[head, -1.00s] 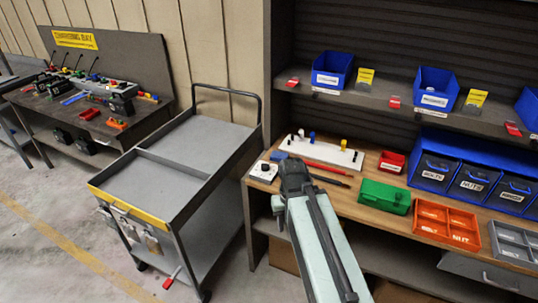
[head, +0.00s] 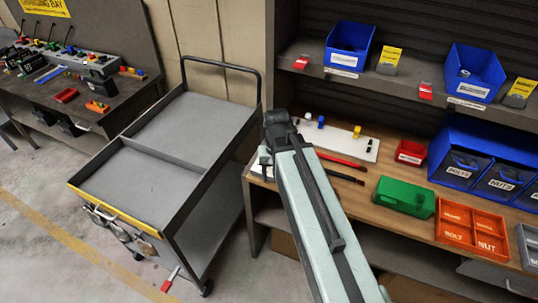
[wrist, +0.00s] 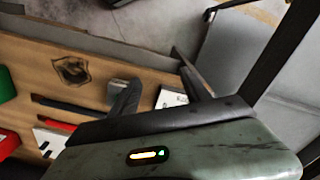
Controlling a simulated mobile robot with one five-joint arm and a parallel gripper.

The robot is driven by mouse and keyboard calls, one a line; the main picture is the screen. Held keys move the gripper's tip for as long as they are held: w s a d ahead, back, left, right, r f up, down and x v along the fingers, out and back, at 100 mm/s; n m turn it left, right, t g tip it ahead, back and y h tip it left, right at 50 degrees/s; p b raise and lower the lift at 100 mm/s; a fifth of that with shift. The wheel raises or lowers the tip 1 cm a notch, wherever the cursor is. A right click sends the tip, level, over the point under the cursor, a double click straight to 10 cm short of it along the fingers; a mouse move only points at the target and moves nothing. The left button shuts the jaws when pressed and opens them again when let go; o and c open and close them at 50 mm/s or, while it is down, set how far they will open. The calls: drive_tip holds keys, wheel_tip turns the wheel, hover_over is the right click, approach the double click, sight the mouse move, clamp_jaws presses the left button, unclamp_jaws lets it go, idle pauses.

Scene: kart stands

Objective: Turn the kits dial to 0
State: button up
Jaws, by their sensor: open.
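The dial is a small white box with a dark knob at the left front corner of the wooden bench. In the head view my arm covers most of it, and only a pale edge of the dial box (head: 257,171) shows. In the wrist view part of the white dial box (wrist: 172,97) shows between the fingers; its knob and markings cannot be read. My gripper (head: 267,152) is over that corner of the bench. In the wrist view its two fingers (wrist: 156,88) stand apart with nothing held between them.
A white board with coloured pegs (head: 342,139), a red pen (head: 342,160), a green box (head: 405,197) and an orange tray (head: 470,226) lie on the bench. A grey cart (head: 180,125) stands close on the left. Blue bins (head: 348,47) sit on the shelf above.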

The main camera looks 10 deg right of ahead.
drive_tip(key=w+r+m+p, duration=0.1)
drive_tip(key=w+m, duration=0.1)
drive_tip(key=w, duration=0.2)
drive_tip(key=w+r+m+p, duration=0.1)
drive_tip(key=w+m, duration=0.1)
drive_tip(key=w, duration=0.2)
drive_tip(key=w+r+m+p, duration=0.1)
drive_tip(key=w+m, duration=0.2)
drive_tip(key=w, duration=0.1)
drive_tip(key=shift+w+d+r, duration=0.2)
drive_tip(key=shift+r, duration=0.2)
wheel_tip(320, 180, down, 8)
drive_tip(key=b, duration=0.8)
drive_tip(key=shift+s+f, duration=0.1)
clamp_jaws()
drive_tip(key=shift+d, duration=0.25)
drive_tip(key=shift+a, duration=0.2)
